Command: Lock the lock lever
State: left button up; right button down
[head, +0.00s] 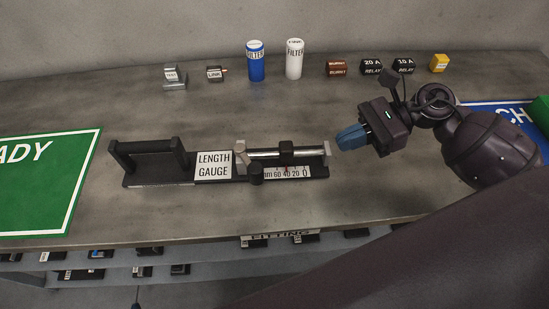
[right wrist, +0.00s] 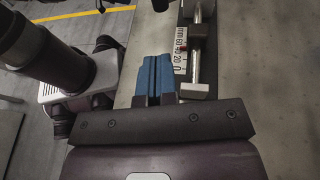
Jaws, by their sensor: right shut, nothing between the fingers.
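A length gauge (head: 213,165) lies on the grey bench, with a black handle (head: 148,148) at its left end and a metal rod (head: 270,153) along its right half. A black block (head: 287,152) sits on the rod above the scale, and a dark round knob (head: 256,174) is at the front edge. I cannot tell which part is the lock lever. My right gripper (head: 342,138), with blue fingers, is shut and empty just right of the rod's end. In the right wrist view its fingers (right wrist: 158,75) are together beside the gauge's scale (right wrist: 181,50). My left gripper is not in view.
Along the back stand a blue filter (head: 256,65), a white filter (head: 294,60), several small relays (head: 371,67) and a yellow block (head: 439,63). A green mat (head: 45,180) lies at left, a blue sign (head: 495,112) at right. The bench front is clear.

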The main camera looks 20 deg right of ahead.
jog(key=shift+a, duration=0.1)
send_near(248, 160)
jog(key=s+a, duration=0.1)
jog(key=s+a+f, duration=0.1)
jog(key=s+a, duration=0.1)
jog(key=shift+s+a, duration=0.1)
jog(key=shift+a, duration=0.85)
